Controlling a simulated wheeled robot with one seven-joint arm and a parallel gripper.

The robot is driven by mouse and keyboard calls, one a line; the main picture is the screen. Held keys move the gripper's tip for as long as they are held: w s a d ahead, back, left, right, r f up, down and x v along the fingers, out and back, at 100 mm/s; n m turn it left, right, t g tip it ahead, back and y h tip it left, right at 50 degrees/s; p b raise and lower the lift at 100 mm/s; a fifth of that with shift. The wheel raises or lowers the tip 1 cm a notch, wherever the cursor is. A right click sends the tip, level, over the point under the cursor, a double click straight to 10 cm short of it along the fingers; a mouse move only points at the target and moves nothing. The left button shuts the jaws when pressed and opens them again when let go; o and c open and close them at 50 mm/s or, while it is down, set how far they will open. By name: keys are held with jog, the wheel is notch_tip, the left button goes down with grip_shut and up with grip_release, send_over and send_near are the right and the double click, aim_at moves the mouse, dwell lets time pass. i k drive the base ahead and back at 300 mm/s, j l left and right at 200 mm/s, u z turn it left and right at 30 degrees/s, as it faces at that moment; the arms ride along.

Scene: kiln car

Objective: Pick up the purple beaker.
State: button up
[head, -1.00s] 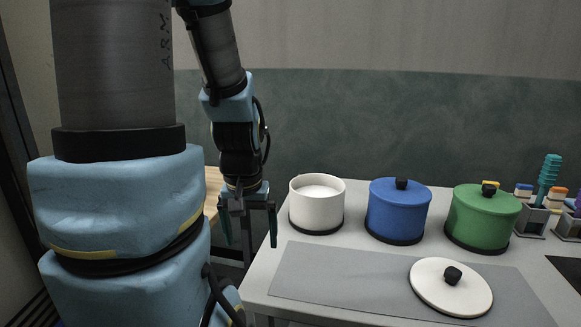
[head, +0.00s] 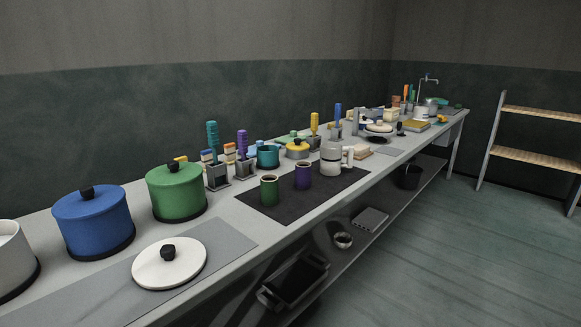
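The purple beaker (head: 303,176) stands upright on a dark mat (head: 262,214) on the long counter, with dark contents at its top. A green beaker (head: 269,190) stands on the same mat to its left, a small gap apart. A white and grey jug with a handle (head: 332,158) stands just to its right. My gripper is outside the present head view.
A blue lidded pot (head: 92,222), a green lidded pot (head: 176,191) and a white lid (head: 169,263) are on the counter's near left. Brush holders (head: 217,177) stand behind the mat. A lower shelf holds a dark tray (head: 293,280). The floor (head: 440,250) at right is clear.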

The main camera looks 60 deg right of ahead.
aim_at(303, 168)
jog(key=k+z, duration=0.25)
jog(key=k+l+z, duration=0.25)
jog(key=j+z, duration=0.15)
jog(key=z, duration=0.3)
jog(key=j+z, duration=0.15)
jog(key=z, duration=0.35)
jog(key=j+z, duration=0.15)
jog(key=z, duration=0.3)
jog(key=j+z, duration=0.15)
jog(key=z, duration=0.3)
jog(key=i+j+z, duration=0.1)
jog(key=i+j, duration=0.2)
jog(key=k+j, duration=0.15)
jog(key=k, duration=0.3)
jog(key=i+l+u, duration=0.1)
jog(key=u, duration=1.55)
jog(key=l+u, duration=0.25)
jog(key=l, duration=0.15)
jog(key=l+u, duration=0.3)
jog(key=l, duration=0.15)
jog(key=l+u, duration=0.25)
jog(key=l, duration=0.15)
jog(key=k+l+u, duration=0.25)
jog(key=l, duration=0.15)
jog(key=l+u, duration=0.3)
jog(key=k+l+u, duration=0.25)
jog(key=l, duration=0.2)
jog(key=i, duration=0.05)
